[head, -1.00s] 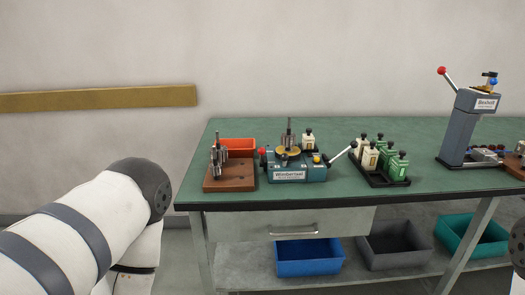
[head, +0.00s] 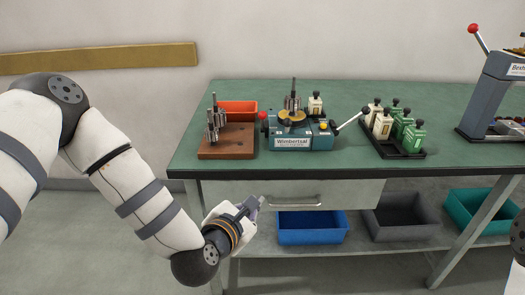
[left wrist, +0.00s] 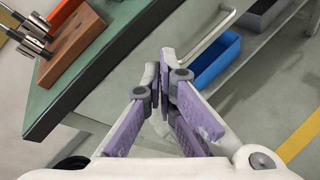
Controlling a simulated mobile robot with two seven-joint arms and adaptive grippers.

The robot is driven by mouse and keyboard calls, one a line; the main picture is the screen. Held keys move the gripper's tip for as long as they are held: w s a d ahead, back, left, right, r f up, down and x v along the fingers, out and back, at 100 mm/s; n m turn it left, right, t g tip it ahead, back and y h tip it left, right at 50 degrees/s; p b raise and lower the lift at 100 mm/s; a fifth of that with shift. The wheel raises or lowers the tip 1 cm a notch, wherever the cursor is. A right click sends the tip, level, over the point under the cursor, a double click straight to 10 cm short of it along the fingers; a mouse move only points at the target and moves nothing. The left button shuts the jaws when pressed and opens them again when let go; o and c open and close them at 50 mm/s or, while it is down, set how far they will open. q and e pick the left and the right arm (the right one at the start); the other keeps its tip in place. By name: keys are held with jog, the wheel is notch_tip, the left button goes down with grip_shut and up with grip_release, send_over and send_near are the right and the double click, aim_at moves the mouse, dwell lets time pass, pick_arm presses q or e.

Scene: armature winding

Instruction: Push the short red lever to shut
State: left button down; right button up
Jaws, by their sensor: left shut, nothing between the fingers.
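The teal winding machine (head: 292,138), with a white name label, sits on the green bench top. A short lever with a red knob (head: 263,115) is on its left side. A longer lever with a pale handle (head: 347,123) sticks out on its right. My left gripper (head: 258,202) is shut and empty, in front of the bench and below the top's front edge, well apart from the lever. Its purple-padded fingers (left wrist: 168,62) meet in the left wrist view, where the machine does not show. My right gripper is out of view.
A brown wooden block with metal posts (head: 226,148) and an orange bin (head: 238,108) stand left of the machine. A black tray (head: 397,152) of green and cream pieces is at its right. A drawer handle (head: 293,205) juts out near my left gripper.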

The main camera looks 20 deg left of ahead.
pick_arm(q)
jog(key=w+a+r+n+t+y, duration=0.2)
jog(key=w+a+r+n+t, duration=0.1)
jog(key=w+r+n, duration=0.3)
notch_tip(320, 180, up, 3)
jog(key=shift+w+a+f+n+y, duration=0.1)
jog(key=shift+w+a+n+y, duration=0.2)
jog(key=shift+n, duration=0.8)
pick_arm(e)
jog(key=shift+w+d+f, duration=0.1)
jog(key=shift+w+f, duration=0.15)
pick_arm(q)
jog(key=b, duration=0.1)
send_near(262, 122)
jog(key=shift+w+a+f, duration=0.15)
jog(key=shift+w+f, duration=0.3)
jog(key=shift+f, duration=0.2)
jog(key=shift+w+a+r, duration=0.1)
jog(key=shift+w+r, duration=0.1)
jog(key=shift+w, duration=0.4)
jog(key=shift+w+r, duration=0.25)
jog(key=shift+w, duration=0.4)
jog(key=shift+w+r, duration=0.15)
jog(key=shift+w, duration=0.4)
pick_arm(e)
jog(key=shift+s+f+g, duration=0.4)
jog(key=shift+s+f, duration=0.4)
pick_arm(q)
jog(key=shift+b, duration=0.3)
